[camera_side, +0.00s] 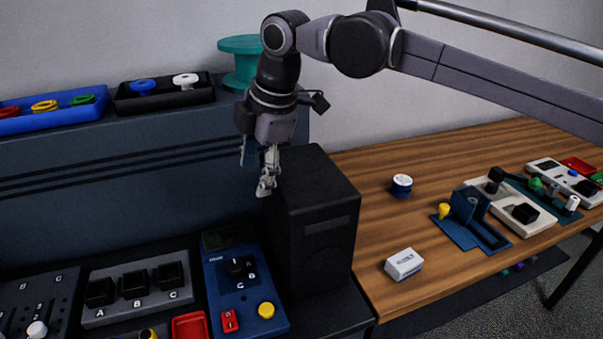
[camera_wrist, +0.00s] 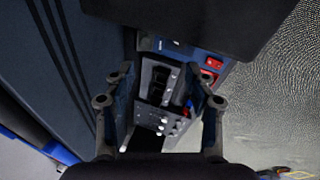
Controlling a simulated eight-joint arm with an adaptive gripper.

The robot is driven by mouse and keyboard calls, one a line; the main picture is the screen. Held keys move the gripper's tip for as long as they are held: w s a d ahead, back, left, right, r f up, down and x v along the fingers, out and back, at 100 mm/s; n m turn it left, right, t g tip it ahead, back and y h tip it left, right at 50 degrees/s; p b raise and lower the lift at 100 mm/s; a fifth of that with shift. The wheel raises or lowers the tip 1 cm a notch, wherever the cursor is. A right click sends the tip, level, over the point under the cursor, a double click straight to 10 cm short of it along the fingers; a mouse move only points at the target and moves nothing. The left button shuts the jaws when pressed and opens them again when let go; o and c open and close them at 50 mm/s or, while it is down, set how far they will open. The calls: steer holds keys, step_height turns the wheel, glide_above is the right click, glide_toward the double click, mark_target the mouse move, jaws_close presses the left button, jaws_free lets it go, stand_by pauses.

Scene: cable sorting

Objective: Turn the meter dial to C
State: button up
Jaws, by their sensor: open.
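The blue meter (camera_side: 222,301) stands at the front of the dark bench in the side view, left of a black box. Its black dial (camera_side: 238,268) is near the middle of its face, with letters A, B and C around it. Which letter the dial points to is too small to tell. My gripper (camera_side: 267,183) is open and empty, well above the meter and beside the top of the black box. In the wrist view my gripper (camera_wrist: 165,85) has its fingers apart, and part of the blue meter (camera_wrist: 205,58) shows beyond them. The dial is not clear there.
The black box (camera_side: 312,225) stands right next to the meter. A red switch (camera_side: 229,321) and yellow button (camera_side: 266,310) are on the meter. A grey panel with black rockers (camera_side: 138,288) lies to its left. A white box (camera_side: 404,264) sits on the wooden table.

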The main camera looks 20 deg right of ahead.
mark_target(236, 265)
steer(key=a+f+n+g, duration=0.1)
steer(key=a+f+n, duration=0.1)
steer(key=f, duration=0.5)
steer(key=a+f+n+g+h, duration=0.1)
steer(key=a+f+n, duration=0.1)
steer(key=f+n, duration=0.2)
steer(key=a+f+n, duration=0.2)
steer(key=f+n, duration=0.1)
steer(key=f, duration=0.7)
steer(key=shift+a+g+h, duration=0.1)
steer(key=shift+g+h, duration=0.2)
steer(key=shift+g, duration=0.1)
steer(key=shift+r, duration=0.1)
steer(key=c, duration=1.1)
